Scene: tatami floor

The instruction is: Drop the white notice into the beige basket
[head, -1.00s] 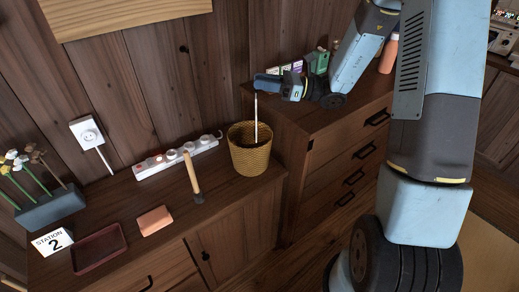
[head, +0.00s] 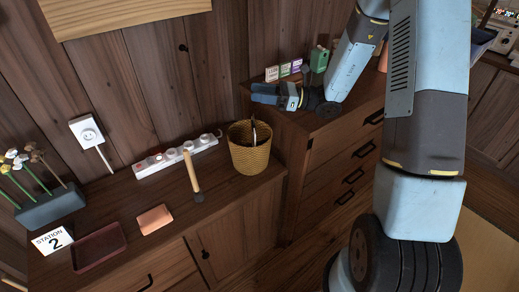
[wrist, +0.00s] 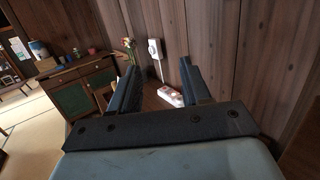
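The beige woven basket (head: 249,160) stands on the right end of the low wooden cabinet. The white notice (head: 254,130) is in the basket, seen nearly edge-on, with its upper part showing at the rim; its lower part is hidden by the basket wall. My gripper (head: 264,94) is above and slightly right of the basket, apart from the notice. In the wrist view my gripper (wrist: 158,88) has its two fingers spread with nothing between them.
On the low cabinet are a power strip (head: 176,156), a hammer (head: 191,175), a pinkish block (head: 154,219), a dark red tray (head: 99,248), a "Station 2" card (head: 52,241) and a flower planter (head: 50,207). A taller chest (head: 333,170) stands right of the basket.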

